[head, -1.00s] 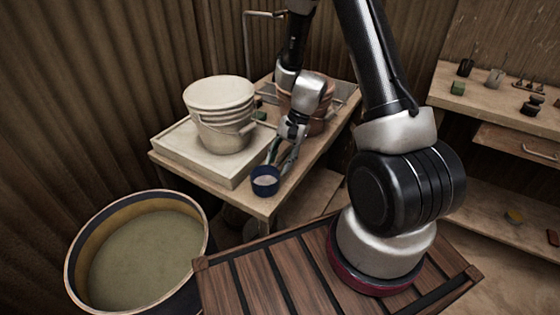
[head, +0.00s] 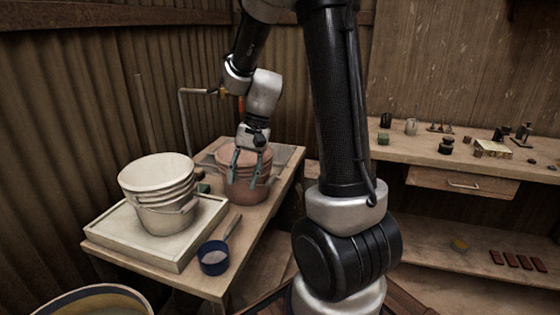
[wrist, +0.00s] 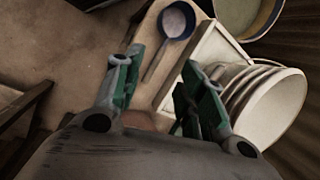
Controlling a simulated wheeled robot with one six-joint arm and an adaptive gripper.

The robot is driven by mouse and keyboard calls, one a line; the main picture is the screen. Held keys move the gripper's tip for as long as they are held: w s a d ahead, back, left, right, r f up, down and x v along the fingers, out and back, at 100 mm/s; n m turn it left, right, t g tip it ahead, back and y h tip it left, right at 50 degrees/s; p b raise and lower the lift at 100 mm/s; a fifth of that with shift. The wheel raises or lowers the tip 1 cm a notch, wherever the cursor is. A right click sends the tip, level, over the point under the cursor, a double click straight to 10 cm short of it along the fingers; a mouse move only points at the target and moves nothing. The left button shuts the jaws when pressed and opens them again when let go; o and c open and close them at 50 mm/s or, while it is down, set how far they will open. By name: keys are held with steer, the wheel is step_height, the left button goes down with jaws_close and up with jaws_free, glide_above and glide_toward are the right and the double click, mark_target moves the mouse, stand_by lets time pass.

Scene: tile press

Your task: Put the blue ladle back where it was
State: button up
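The blue ladle (head: 214,259) rests on the near end of the wooden side table, its light handle (head: 233,228) pointing away toward the back. In the wrist view the ladle's blue bowl (wrist: 176,20) and handle lie beyond the fingertips, apart from them. My gripper (head: 247,178) is open and empty, fingers spread, over or in front of the terracotta bucket (head: 238,186). In the wrist view my gripper (wrist: 160,75) also shows wide apart with nothing between the fingers. Whether the fingers touch the bucket cannot be told.
A cream bucket (head: 165,218) stands on a pale tray (head: 110,228) left of the ladle. A large round tub (head: 75,300) is at lower left. A metal tap pipe (head: 182,120) rises behind the table. A workbench (head: 420,150) with small tools stands at right.

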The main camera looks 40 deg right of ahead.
steer(key=s+d+r+n+t+h, duration=0.2)
steer(key=s+r+n, duration=0.1)
steer(key=s+r, duration=0.4)
steer(key=s+d+r+n+t+h, duration=0.2)
steer(key=s+r+n, duration=0.2)
steer(key=s+r, duration=0.3)
steer(key=shift+s+t, duration=0.3)
steer(key=shift+s, duration=1.15)
